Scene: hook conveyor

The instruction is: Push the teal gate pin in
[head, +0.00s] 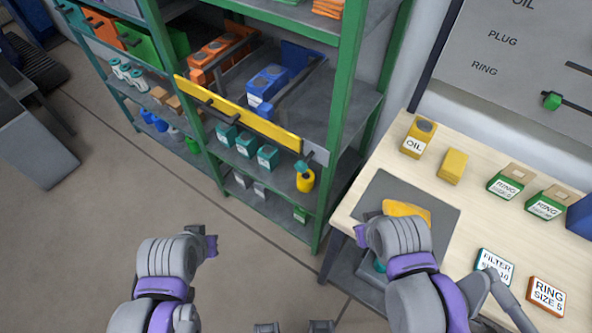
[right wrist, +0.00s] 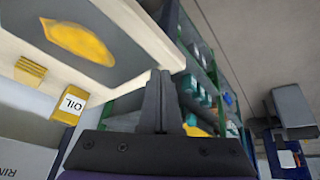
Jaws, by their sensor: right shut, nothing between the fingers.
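The teal gate (head: 103,29) is a teal panel at the far left end of the upper shelf in the head view. A small dark part shows on its face, but I cannot tell whether it is the pin or how far it stands out. My right gripper (right wrist: 160,73) is shut and empty in the right wrist view, near the worktable's edge. In the head view my right arm reaches over that table corner and hides its fingers. My left gripper (head: 211,243) is over the floor in front of the shelf, far from the teal gate; its fingers are not clear.
Orange, green and yellow gates (head: 247,113) line the green-framed shelf (head: 345,95). The worktable (head: 450,195) at right holds an oil box (head: 418,137), ring boxes (head: 507,181) and a yellow lump (head: 408,209) on a grey mat.

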